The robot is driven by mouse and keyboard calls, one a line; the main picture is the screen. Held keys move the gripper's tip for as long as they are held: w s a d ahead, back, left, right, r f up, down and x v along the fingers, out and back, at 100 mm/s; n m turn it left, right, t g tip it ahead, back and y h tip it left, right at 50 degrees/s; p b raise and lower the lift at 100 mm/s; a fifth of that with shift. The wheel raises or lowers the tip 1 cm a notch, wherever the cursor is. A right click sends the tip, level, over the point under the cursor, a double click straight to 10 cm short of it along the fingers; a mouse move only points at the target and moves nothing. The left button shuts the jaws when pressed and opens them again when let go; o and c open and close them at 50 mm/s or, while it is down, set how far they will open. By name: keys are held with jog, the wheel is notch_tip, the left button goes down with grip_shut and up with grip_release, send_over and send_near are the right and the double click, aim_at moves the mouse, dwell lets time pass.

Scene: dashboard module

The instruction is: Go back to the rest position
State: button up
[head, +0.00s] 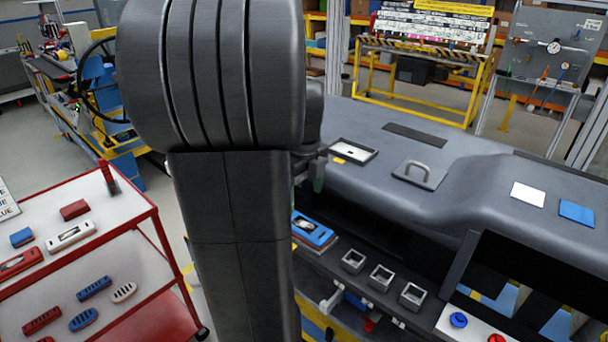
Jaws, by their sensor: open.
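My arm stands large and dark in the middle of the head view and covers much of the scene behind it. My gripper (316,178) shows only in part, just right of my arm, near the left end of the grey dashboard module (400,165). It is open, and I see nothing between its fingers. Part of it is hidden behind my arm. A blue device (313,230) lies below it at the dashboard's left front.
A red-edged cart (150,213) with several red, blue and white parts stands at left. Three square sockets (381,278) line the dashboard front. A console with blue (459,320) and red buttons is at lower right. A yellow rack (420,105) stands behind. Floor shows between cart and arm.

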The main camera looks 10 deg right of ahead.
notch_tip(320, 180, up, 6)
jog(key=f, duration=0.1)
send_over(304, 224)
jog(key=shift+s+r, duration=0.1)
jog(key=shift+r, duration=0.15)
notch_tip(304, 224, down, 14)
jog(key=shift+r+p, duration=0.75)
jog(key=shift+p, duration=0.05)
jog(key=shift+r+p, duration=0.4)
jog(key=shift+r, duration=0.3)
